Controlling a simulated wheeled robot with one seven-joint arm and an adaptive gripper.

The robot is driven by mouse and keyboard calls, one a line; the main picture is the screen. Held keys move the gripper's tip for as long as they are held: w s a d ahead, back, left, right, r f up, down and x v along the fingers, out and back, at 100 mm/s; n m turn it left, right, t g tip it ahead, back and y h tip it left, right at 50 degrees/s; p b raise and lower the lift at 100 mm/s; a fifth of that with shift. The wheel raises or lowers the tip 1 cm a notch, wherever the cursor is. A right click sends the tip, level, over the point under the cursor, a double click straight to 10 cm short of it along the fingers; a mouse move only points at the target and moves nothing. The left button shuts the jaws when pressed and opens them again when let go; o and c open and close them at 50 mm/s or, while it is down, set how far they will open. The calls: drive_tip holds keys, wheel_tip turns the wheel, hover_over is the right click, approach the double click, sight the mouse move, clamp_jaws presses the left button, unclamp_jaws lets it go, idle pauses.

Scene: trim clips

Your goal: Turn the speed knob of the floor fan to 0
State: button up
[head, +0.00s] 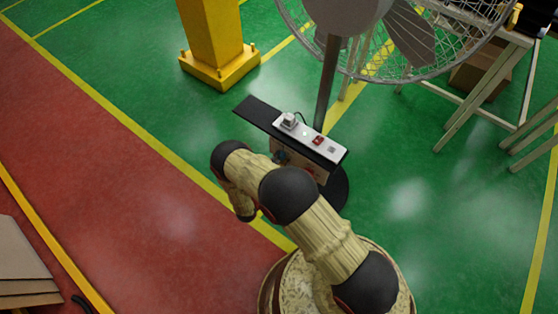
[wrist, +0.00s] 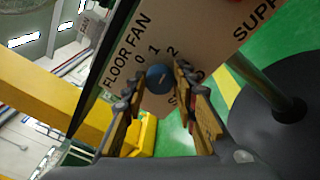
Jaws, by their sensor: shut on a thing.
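The floor fan (head: 410,38) stands at the top of the head view on a dark pole, with a control box (head: 333,153) in front of it. In the wrist view the box's beige panel (wrist: 203,25) reads "FLOOR FAN" with 0, 1 and 2 in a row. The blue round speed knob (wrist: 158,77) sits just below these numbers. My gripper (wrist: 156,82) has one finger on each side of the knob and is shut on it. A small pale mark shows on the knob; I cannot tell for sure which number it points to.
A red switch (head: 318,140) and a grey plug-like piece (head: 289,121) sit on the box's top. A yellow post (head: 212,40) stands behind left. White table legs (head: 470,95) stand at right. Green floor around the box is mostly clear.

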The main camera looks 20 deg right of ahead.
drive_tip(key=shift+c, duration=0.8)
drive_tip(key=shift+n, duration=1.5)
drive_tip(key=n, duration=0.2)
drive_tip(key=n+g, duration=0.1)
drive_tip(key=n, duration=0.2)
drive_tip(key=shift+w+a+r, duration=0.1)
drive_tip(key=shift+r, duration=0.05)
drive_tip(key=n+g, duration=0.1)
drive_tip(key=n, duration=0.2)
drive_tip(key=shift+w+a+n+g, duration=0.1)
drive_tip(key=shift+n+g, duration=0.2)
drive_tip(key=shift+n, duration=1.5)
drive_tip(key=o, duration=1.1)
